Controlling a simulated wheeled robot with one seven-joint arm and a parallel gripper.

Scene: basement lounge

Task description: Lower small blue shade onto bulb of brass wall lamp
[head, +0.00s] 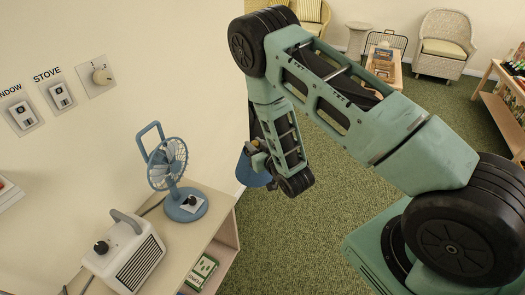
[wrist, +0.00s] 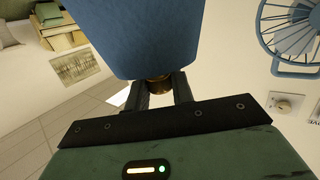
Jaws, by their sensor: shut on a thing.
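The small blue shade (wrist: 140,35) fills the top middle of the wrist view, wide and close to the camera. My gripper (wrist: 160,92) is shut, its two dark fingers on either side of a small brass-coloured piece (wrist: 158,88) at the shade's narrow end. In the head view the blue shade (head: 252,172) shows partly behind my gripper (head: 262,161), beside the cream wall and clear of the floor. My arm hides part of it. I cannot make out the brass wall lamp or its bulb in either view.
A blue fan (head: 170,165) and a white heater (head: 127,250) stand on a shelf unit (head: 212,214) at left. Wall switches (head: 60,95) and a dial (head: 102,77) are above. Green carpet (head: 290,240) lies open below. Wicker chairs (head: 443,45) stand far back.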

